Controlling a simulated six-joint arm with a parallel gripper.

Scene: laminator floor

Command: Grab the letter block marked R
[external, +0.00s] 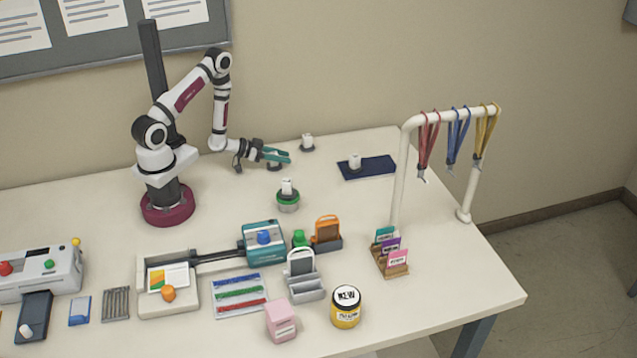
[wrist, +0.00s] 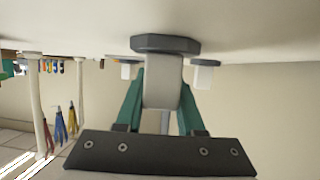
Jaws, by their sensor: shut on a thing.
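My gripper (external: 275,155), with teal fingers, is low over the back of the white table. In the wrist view its fingers (wrist: 162,105) are shut on a white block (wrist: 162,82), one on each side. The block meets a dark grey disc-shaped base (wrist: 165,44), which is against the table surface in that upside-down view. In the external view the fingers mostly hide this block. Similar white blocks stand at the back (external: 307,140), on a navy mat (external: 355,160) and on a green-rimmed round container (external: 287,185). I cannot read a letter on any block, so I cannot tell which is R.
A white rack (external: 399,180) with red, blue and yellow lanyards stands at the right. A card holder (external: 392,262), a yellow jar (external: 346,308), a pink box (external: 281,320) and a laminator-like device (external: 263,243) occupy the front.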

